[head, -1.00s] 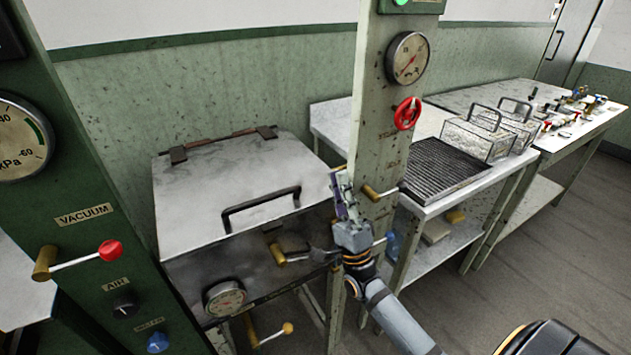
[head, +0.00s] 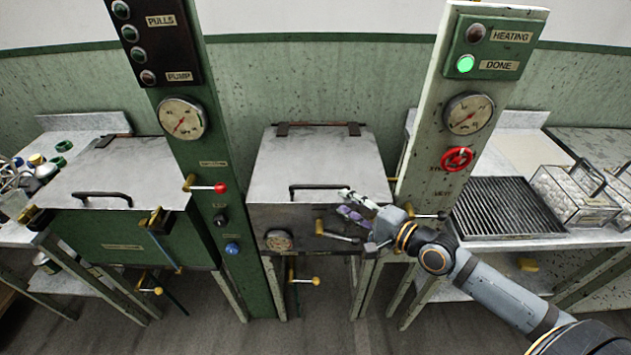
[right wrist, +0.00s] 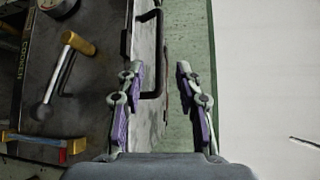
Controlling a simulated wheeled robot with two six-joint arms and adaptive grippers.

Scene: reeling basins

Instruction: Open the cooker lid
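The cooker (head: 300,215) stands in the middle of the head view, between a green post and a pale post. Its grey lid (head: 310,160) lies flat and closed. The black lid handle (head: 305,187) runs along the lid's front edge; it also shows in the right wrist view (right wrist: 158,45). My right gripper (head: 343,202) reaches in from the right, its fingertips near the handle's right end. In the right wrist view the fingers (right wrist: 157,70) are apart with nothing held, and the handle lies just ahead, nearer the left finger. My left gripper is not in view.
The pale post (head: 425,165) with a red wheel (head: 457,159) stands close to my right gripper. A brass-ended lever (head: 335,235) sticks out from the cooker front below the fingers. The green post (head: 205,150) bounds the left side. A similar lidded green unit (head: 110,235) stands further left.

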